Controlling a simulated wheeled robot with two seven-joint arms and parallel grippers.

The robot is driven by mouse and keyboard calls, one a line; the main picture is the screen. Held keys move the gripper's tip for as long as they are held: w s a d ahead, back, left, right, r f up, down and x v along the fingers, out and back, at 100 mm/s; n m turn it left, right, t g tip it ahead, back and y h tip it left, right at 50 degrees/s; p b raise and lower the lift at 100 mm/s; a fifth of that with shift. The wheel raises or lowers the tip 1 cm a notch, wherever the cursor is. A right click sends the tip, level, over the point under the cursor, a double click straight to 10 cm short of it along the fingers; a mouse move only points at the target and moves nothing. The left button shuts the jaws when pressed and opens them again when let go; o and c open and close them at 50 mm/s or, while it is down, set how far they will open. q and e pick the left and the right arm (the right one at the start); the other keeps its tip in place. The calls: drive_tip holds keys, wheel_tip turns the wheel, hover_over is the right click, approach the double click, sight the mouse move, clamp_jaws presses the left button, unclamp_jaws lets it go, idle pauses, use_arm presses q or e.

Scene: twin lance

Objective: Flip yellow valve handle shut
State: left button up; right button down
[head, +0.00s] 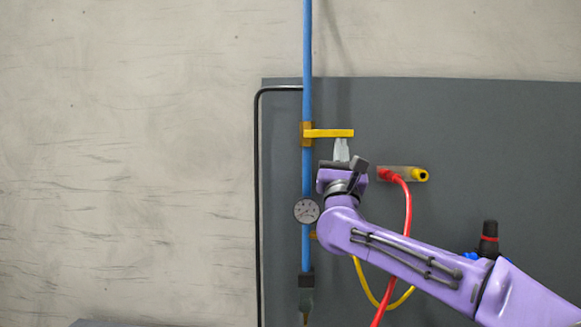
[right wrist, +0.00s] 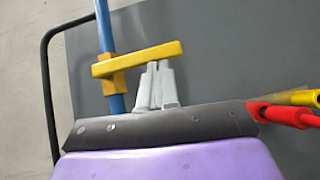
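The yellow valve handle (head: 330,133) sticks out level to the right from its yellow valve body (head: 306,134) on an upright blue pipe (head: 307,60). In the right wrist view the handle (right wrist: 140,58) crosses in front of the pipe, slightly tilted. My right gripper (head: 341,142) is just below the handle's outer half, fingers pointing up. In the right wrist view its grey fingers (right wrist: 157,66) are together with nothing seen between them, and their tips appear at the handle's lower edge. I cannot tell whether they touch it. My left gripper is not in view.
A round gauge (head: 307,211) sits on the pipe below. Right of my gripper, a red plug (head: 386,174) with a red hose and a yellow fitting (head: 420,175) stick out of the grey panel (head: 480,130). A black tube (head: 257,200) runs down the left.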

drive_tip(key=shift+d+r, duration=0.15)
drive_tip(key=w+f+b+v, duration=0.2)
drive_tip(key=b+v, duration=0.8)
drive_tip(key=v, duration=0.3)
drive_tip(key=shift+d+b, duration=0.25)
drive_tip(key=shift+b, duration=0.15)
drive_tip(key=shift+f, duration=0.15)
